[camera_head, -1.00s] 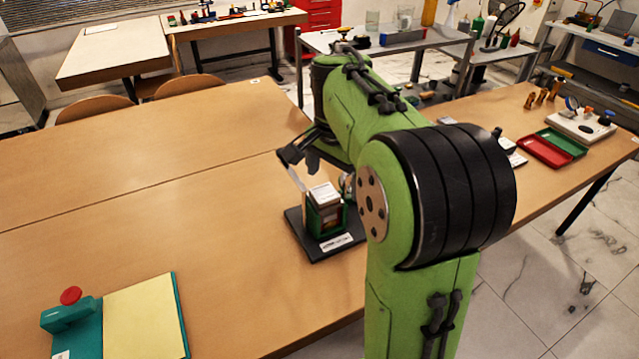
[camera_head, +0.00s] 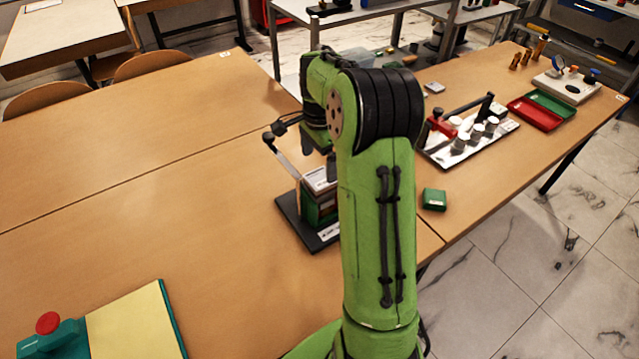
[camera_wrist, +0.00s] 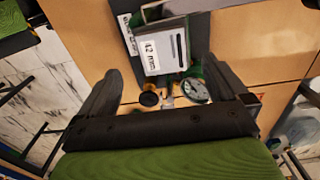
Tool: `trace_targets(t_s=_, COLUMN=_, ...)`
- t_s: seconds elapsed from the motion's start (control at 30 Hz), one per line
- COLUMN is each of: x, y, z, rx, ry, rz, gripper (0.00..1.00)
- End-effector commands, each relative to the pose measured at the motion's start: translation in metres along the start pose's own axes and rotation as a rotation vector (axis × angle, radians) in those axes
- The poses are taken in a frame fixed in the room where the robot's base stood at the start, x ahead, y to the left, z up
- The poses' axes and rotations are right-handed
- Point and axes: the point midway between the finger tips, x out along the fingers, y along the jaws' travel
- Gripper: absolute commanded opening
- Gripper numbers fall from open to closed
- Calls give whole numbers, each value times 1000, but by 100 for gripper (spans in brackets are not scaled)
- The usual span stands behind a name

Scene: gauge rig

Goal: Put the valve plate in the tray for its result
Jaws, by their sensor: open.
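My gripper (camera_wrist: 168,90) is open in the wrist view, its two dark fingers spread wide with nothing clearly held between them. Just beyond the fingers is the gauge rig (camera_wrist: 160,48), with a "42 mm" label, a round dial and a black knob. A red tray (camera_head: 534,113) and a green tray (camera_head: 561,141) lie side by side at the right. I cannot tell for certain which piece is the valve plate.
A small green block (camera_head: 434,199) lies right of my arm. Behind it is a white board (camera_head: 440,155) with a red clamp and several cylinders. A green-edged yellow pad (camera_head: 137,325) with a red knob is at the lower left. The left table is mostly clear.

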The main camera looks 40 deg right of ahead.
Motion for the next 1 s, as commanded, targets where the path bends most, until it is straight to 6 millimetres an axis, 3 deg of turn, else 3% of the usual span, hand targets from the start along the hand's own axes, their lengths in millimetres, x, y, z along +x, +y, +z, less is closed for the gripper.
trace_targets(t_s=0.17, x=18, y=-2, z=-1, rx=-1, ry=0, rz=0, gripper=100)
trace_targets(t_s=0.37, x=55, y=-4, z=-4, rx=-1, ry=0, rz=1, gripper=100)
trace_targets(t_s=0.57, x=56, y=-4, z=-4, rx=-1, ry=1, rz=-2, gripper=100)
trace_targets(t_s=1.0, x=56, y=-4, z=-4, rx=-1, ry=1, rz=-2, gripper=36)
